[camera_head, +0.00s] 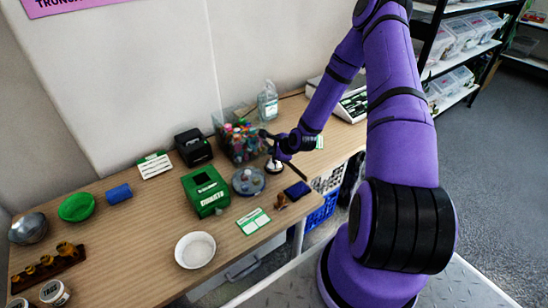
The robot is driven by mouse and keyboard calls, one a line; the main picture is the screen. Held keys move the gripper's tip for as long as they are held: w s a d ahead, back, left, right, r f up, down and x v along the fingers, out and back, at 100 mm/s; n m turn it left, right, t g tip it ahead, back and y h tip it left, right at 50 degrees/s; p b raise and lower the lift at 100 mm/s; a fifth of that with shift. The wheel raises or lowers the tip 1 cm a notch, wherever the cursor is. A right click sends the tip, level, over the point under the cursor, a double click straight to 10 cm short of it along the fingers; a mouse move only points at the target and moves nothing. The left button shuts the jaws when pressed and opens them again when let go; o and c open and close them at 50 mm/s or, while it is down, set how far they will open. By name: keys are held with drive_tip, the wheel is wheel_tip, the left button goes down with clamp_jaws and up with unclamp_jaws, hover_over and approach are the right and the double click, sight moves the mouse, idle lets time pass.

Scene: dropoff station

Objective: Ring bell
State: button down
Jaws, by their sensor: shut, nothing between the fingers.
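A small pale, shiny dome that looks like the bell (274,167) sits on the wooden table (150,225), near its back right part. My gripper (274,151) is shut and empty. It is just above the bell and overlaps its top in this view. I cannot tell whether the fingertips touch the bell. Part of the bell is hidden behind the gripper.
Left of the bell is a grey round dish (248,181), with a green box (206,191) beyond it. A clear bin of colourful items (240,142) stands close behind. A white bowl (195,250) is nearer the front edge.

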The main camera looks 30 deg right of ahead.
drive_tip(key=shift+f, duration=0.4)
idle(0.4)
drive_tip(key=shift+r, duration=0.95)
drive_tip(key=shift+r, duration=2.5)
